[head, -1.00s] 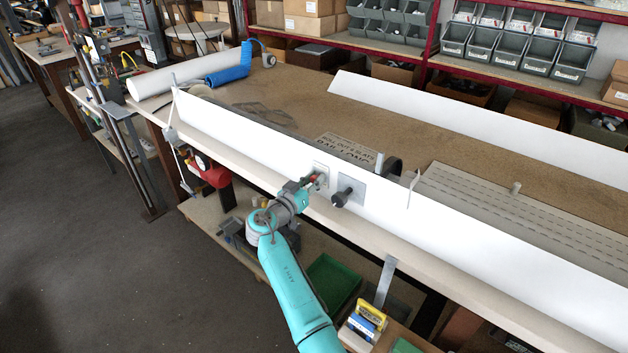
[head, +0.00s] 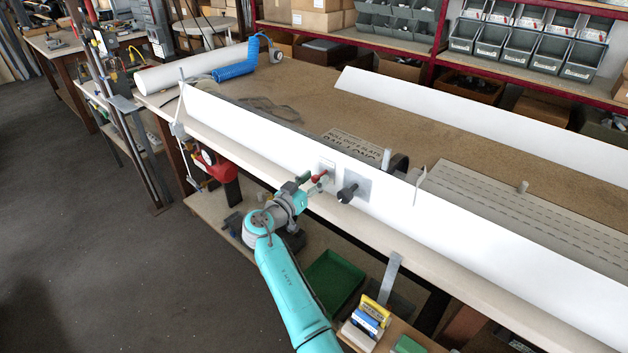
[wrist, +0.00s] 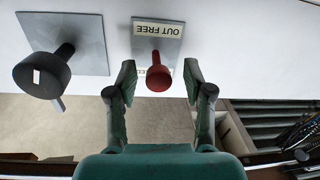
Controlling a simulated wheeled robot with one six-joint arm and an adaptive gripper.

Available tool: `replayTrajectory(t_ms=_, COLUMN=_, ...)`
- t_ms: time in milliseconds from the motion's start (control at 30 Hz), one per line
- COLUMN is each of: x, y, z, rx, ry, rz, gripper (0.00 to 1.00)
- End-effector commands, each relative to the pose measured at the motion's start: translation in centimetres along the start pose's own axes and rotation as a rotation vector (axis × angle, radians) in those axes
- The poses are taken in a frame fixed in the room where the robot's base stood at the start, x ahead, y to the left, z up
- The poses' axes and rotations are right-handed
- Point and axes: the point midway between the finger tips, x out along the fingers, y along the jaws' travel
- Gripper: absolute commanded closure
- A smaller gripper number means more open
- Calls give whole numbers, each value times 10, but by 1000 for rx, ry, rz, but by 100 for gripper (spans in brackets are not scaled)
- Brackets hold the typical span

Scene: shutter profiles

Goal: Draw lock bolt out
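The plate's label reads "OUT FREE"; a second label behind the knob is partly hidden. In the head view the red knob (head: 319,177) stands off the white profile (head: 250,135). My gripper (wrist: 158,83) is open, with one finger on each side of the knob and gaps between. In the head view my gripper (head: 311,184) is at the knob, its fingers apart.
A black knob (wrist: 42,76) on a larger grey plate sits left of the red knob in the wrist view; it also shows in the head view (head: 347,193). A red device (head: 209,165) hangs below the bench edge. A green bin (head: 333,278) is below.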

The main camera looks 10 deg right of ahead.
Motion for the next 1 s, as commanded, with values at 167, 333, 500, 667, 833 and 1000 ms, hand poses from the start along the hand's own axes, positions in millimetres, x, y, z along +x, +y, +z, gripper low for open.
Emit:
replayTrajectory(t_ms=167, x=-3, y=0, z=0, rx=0, ry=0, rz=0, gripper=49)
replayTrajectory(t_ms=333, x=-24, y=-1, z=0, rx=0, ry=1, rz=-2, gripper=49)
replayTrajectory(t_ms=500, x=-59, y=-1, z=0, rx=0, ry=1, rz=-3, gripper=49)
replayTrajectory(t_ms=667, x=-88, y=-1, z=0, rx=0, ry=1, rz=-3, gripper=49)
replayTrajectory(t_ms=833, x=-110, y=-1, z=0, rx=0, ry=0, rz=-2, gripper=49)
replayTrajectory(t_ms=1000, x=-120, y=0, z=0, rx=0, ry=0, rz=-1, gripper=49)
